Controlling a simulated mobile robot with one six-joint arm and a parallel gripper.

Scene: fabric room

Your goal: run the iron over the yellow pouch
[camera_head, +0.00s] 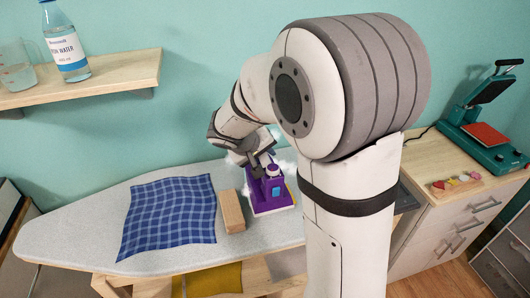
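The purple iron (268,197) stands on the grey ironing board, right of the middle, with its pale sole edge down. My gripper (261,165) is at the top of the iron and appears closed on its handle; the fingers are partly hidden. White puffs of steam show around the gripper and iron. A thin yellow edge (291,194) shows at the iron's right side, apparently the yellow pouch beneath it; the rest is hidden by the iron and my arm.
A blue checked cloth (170,215) lies on the ironing board (75,232), with a wooden block (232,211) between it and the iron. Yellow fabric (212,281) lies on the shelf below. A green heat press (482,140) stands on the right cabinet. A wall shelf (110,77) holds a bottle.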

